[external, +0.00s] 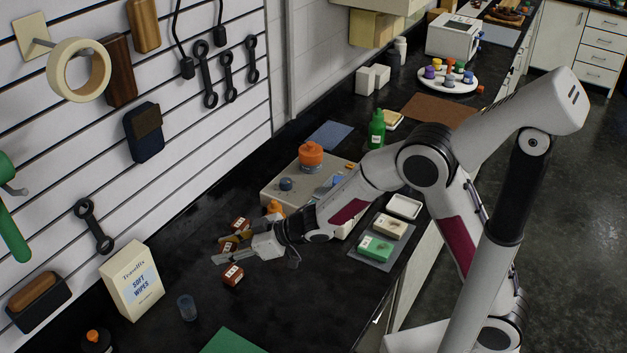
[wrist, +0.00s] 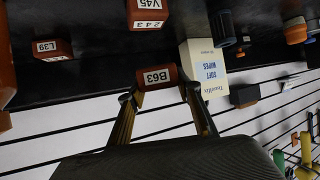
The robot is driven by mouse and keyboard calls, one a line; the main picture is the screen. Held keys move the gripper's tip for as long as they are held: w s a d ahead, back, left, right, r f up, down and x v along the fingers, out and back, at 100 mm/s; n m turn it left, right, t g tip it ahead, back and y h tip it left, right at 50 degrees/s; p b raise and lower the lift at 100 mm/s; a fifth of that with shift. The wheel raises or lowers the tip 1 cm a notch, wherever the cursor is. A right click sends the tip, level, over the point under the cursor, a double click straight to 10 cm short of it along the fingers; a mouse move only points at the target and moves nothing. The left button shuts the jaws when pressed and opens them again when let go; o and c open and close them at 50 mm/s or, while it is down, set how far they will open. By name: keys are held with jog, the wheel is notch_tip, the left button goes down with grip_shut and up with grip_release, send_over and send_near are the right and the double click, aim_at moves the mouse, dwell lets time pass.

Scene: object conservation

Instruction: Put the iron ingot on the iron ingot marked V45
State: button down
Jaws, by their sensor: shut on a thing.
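My gripper (wrist: 156,95) is shut on a small red-brown ingot marked B63 (wrist: 157,76), held between its two fingertips in the wrist view. In the external view my gripper (external: 222,250) is low over the black counter at its left part. The ingot marked V45 (wrist: 146,12) shows at the top edge of the wrist view, apart from the held one and partly cut off. Another ingot marked L39 (wrist: 53,50) is at the left there. In the external view, one ingot (external: 232,274) lies just in front of the fingers and another (external: 240,224) just behind.
A soft wipes box (external: 132,280) and a small blue cup (external: 187,307) stand left of my gripper. A grey case with an orange-lidded jar (external: 311,155) is behind my wrist. The slatted wall (external: 170,150) with hanging tools borders the counter.

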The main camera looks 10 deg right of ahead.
aim_at(231, 271)
jog(key=shift+f, duration=1)
jog(key=shift+f, duration=0.1)
jog(key=shift+f, duration=1.8)
jog(key=shift+f, duration=0.1)
jog(key=c, duration=1.4)
grip_release()
jog(key=shift+d, duration=0.1)
jog(key=shift+v, duration=5.95)
